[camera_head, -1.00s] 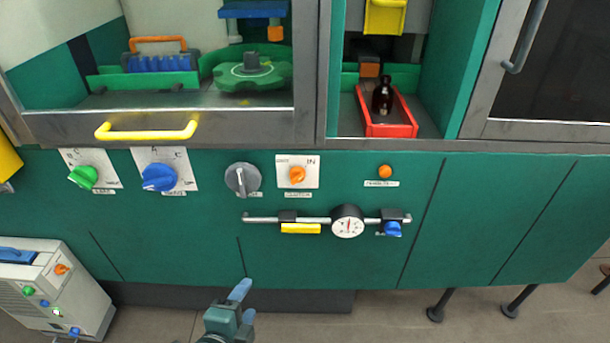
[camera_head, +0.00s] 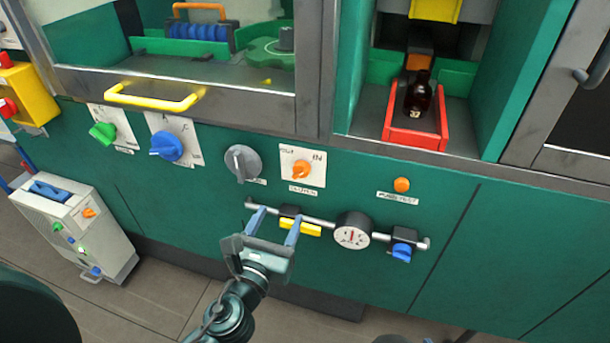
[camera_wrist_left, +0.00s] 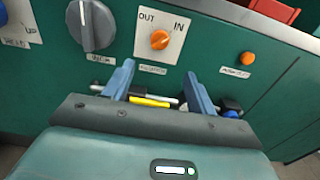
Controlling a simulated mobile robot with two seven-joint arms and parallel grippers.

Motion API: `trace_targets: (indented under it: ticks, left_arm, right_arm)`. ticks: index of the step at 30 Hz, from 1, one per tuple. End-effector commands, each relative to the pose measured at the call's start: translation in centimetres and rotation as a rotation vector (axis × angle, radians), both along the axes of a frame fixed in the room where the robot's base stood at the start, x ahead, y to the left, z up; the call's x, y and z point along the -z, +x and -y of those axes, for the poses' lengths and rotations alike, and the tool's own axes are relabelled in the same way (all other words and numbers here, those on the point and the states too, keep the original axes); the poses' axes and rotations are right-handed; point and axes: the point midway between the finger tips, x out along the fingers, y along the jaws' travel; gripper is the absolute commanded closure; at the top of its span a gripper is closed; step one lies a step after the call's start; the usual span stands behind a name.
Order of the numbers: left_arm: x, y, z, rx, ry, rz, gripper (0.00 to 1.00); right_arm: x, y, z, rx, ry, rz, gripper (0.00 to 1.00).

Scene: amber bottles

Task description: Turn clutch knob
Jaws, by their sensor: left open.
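An orange knob (camera_head: 301,169) sits on a white plate marked OUT and IN on the green panel. Its small label is too blurred to read surely. The knob also shows in the left wrist view (camera_wrist_left: 159,40), with the plate tilted. My left gripper (camera_head: 275,222) is open and empty, below and a little left of the knob, in front of the metal rail with the yellow block. In the left wrist view its two fingers (camera_wrist_left: 160,72) stand apart, with the orange knob above the space between them. My right gripper is not in view.
A grey knob (camera_head: 243,164) is left of the plate, with blue (camera_head: 167,146) and green (camera_head: 103,134) knobs further left. The rail carries a gauge (camera_head: 352,231) and a blue knob (camera_head: 402,250). An orange button (camera_head: 402,185) is to the right.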

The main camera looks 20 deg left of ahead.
Motion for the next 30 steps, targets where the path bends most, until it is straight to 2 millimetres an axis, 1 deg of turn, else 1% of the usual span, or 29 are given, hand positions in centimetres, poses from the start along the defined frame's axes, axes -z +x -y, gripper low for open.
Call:
trace_targets:
  ticks: [2, 5, 11, 15, 18, 21, 24, 30]
  left_arm:
    - [-0.1, 0.5, 0.0, 0.000, 0.008, 0.002, 0.43]
    - [-0.2, 1.7, 0.1, -0.001, 0.006, 0.003, 0.43]
    - [-0.3, 5.8, 0.2, -0.001, 0.004, 0.004, 0.43]
    - [-0.2, 8.7, 0.3, -0.001, 0.004, 0.003, 0.43]
    - [-0.2, 10.5, 0.4, -0.001, 0.002, 0.002, 0.43]
    - [0.0, 11.8, 0.4, -0.002, 0.002, 0.001, 0.43]
    - [0.0, 12.6, 0.4, 0.000, 0.002, 0.001, 0.43]
    - [0.0, 13.1, 0.5, 0.000, 0.001, 0.001, 0.43]
  right_arm:
    - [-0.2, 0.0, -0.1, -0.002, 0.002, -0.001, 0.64]
    - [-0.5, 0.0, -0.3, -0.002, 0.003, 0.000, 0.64]
    - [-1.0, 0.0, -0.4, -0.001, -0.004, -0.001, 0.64]
    - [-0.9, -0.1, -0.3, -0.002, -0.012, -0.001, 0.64]
    - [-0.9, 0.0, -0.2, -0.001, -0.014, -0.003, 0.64]
    - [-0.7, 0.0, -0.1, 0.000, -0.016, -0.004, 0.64]
    - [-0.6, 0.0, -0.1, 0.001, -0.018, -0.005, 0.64]
    - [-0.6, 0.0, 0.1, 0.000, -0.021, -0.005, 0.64]
